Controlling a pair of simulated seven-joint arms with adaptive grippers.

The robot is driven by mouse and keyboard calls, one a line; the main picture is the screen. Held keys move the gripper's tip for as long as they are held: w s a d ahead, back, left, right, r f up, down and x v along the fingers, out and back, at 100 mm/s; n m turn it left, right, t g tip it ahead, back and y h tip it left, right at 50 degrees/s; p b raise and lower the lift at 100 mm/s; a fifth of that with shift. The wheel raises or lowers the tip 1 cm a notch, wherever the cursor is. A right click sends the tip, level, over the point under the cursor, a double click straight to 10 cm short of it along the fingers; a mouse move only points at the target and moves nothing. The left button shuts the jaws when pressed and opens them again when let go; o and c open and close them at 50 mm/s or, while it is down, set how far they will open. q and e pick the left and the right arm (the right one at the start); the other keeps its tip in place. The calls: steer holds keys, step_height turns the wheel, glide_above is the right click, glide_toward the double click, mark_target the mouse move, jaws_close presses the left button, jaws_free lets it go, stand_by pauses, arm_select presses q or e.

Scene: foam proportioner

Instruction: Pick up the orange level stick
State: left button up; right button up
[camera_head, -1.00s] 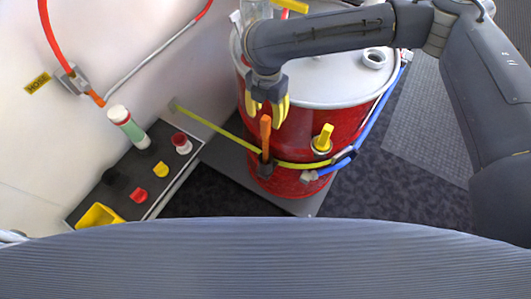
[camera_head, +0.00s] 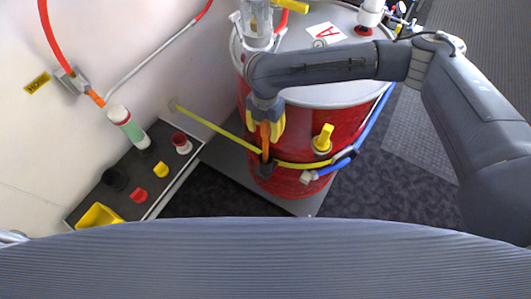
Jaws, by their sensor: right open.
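The orange level stick (camera_head: 265,142) stands upright in a dark holder (camera_head: 266,168) at the front of the red drum (camera_head: 297,130). My right gripper (camera_head: 268,126) points down over the stick's upper part. Its yellow fingers are open, one on each side of the stick. I cannot tell whether either finger touches it. The stick's top is hidden by the gripper. My left gripper is not in view.
A yellow strap and a blue hose (camera_head: 373,124) run around the drum. A yellow-handled valve (camera_head: 323,139) sticks out right of the stick. A dark shelf (camera_head: 125,200) at left holds a green-and-white cylinder (camera_head: 127,127), red and yellow caps and a yellow bin (camera_head: 99,216).

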steer(key=shift+c, duration=0.4)
jaws_close()
stand_by(0.4)
step_height(320, 180, up, 20)
stand_by(0.7)
steer(key=shift+r, duration=0.1)
step_height(320, 180, up, 12)
stand_by(1.4)
